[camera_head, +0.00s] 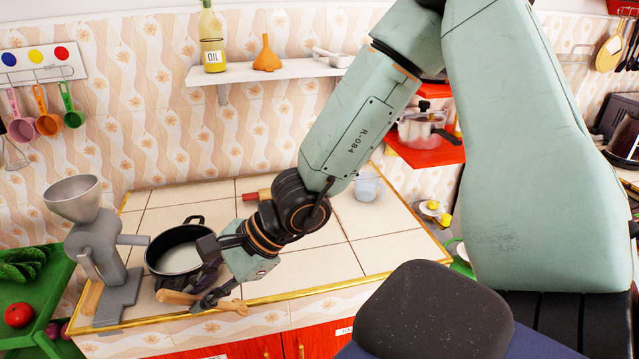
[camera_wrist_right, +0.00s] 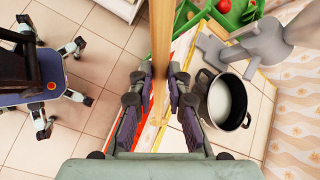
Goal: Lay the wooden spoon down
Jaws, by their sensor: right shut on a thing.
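My right gripper (camera_head: 208,290) is shut on the wooden spoon (camera_head: 232,306) and holds it near the counter's front edge, in front of the black pot (camera_head: 160,252). The spoon lies across the picture in the head view, and its far parts are partly covered by the fingers. In the right wrist view, the spoon (camera_wrist_right: 161,35) runs upward from between the two fingers of the right gripper (camera_wrist_right: 161,85). I cannot tell whether the spoon touches the counter. My left gripper is not in view.
The tiled counter (camera_head: 325,262) is largely clear right of the pot. The pot holds something whitish. A grey grinder-like appliance (camera_head: 98,245) stands left of it. A red-handled object (camera_head: 257,195) and a clear cup (camera_head: 367,187) are farther back. A green crate (camera_head: 30,290) holds vegetables.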

